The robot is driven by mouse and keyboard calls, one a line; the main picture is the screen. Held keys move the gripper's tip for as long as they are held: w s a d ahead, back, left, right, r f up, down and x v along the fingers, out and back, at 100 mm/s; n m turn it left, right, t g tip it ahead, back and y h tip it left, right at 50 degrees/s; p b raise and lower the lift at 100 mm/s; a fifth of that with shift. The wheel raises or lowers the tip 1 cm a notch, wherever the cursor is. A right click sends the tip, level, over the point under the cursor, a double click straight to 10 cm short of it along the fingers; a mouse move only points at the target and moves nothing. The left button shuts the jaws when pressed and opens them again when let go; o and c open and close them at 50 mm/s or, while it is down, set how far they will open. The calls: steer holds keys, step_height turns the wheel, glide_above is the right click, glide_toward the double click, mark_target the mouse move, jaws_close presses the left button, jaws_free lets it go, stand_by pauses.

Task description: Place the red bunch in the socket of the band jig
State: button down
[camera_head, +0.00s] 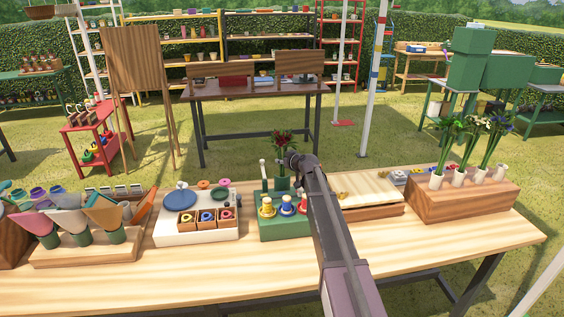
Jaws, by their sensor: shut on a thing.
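The red bunch (281,139), dark red flowers with green leaves, stands upright above the back of the green band jig (272,231) on the wooden bench. My gripper (288,160) is at the bunch, just below its flowers, and is shut on it; the fingers are small and partly hidden by my wrist. A green upright part (283,184) shows directly below the bunch. The lower stems are hidden, so I cannot tell whether they are inside the socket or above it. Yellow and blue spools stand on the front of the jig.
Left of the jig is a white board (200,236) with a blue disc and a wooden tray of coloured rings. At right are a pale-topped wooden box (365,190) and a wooden block (465,201) holding several flower bunches.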

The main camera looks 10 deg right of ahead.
steer(key=shift+f, duration=0.2)
steer(key=shift+c, duration=2.3)
jaws_free()
steer(key=shift+r, duration=0.1)
steer(key=shift+r, duration=0.2)
steer(key=shift+s+r+p, duration=0.1)
steer(key=shift+s+p, duration=0.15)
steer(key=shift+p, duration=0.05)
steer(key=p+v, duration=0.4)
steer(key=v, duration=0.7)
steer(key=shift+s, duration=0.2)
steer(key=shift+d+r, duration=0.1)
